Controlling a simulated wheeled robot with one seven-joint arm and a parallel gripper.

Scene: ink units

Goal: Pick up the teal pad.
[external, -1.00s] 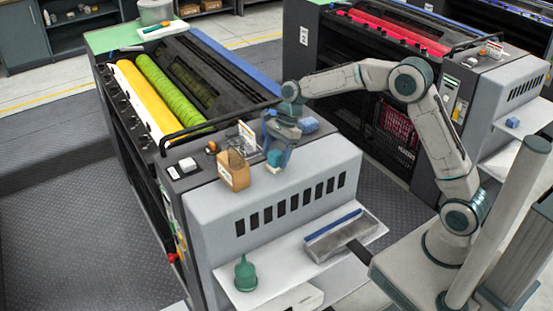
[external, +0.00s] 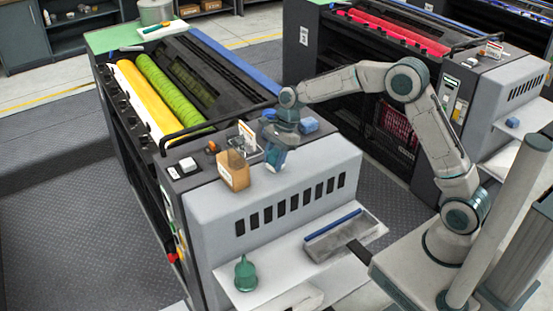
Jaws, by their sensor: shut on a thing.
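My gripper (external: 275,163) points down at the top of the near grey press unit, just right of an open cardboard box. It is shut on the teal pad (external: 274,158). The pad is small and mostly hidden by the blue fingers. I cannot tell whether it still touches the press top.
The cardboard box (external: 233,171) and a clear stand with a card (external: 247,137) are close left of my gripper. A blue block (external: 309,125) lies to its right. On the lower shelf are a green bottle (external: 245,274) and a grey tray (external: 342,240).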

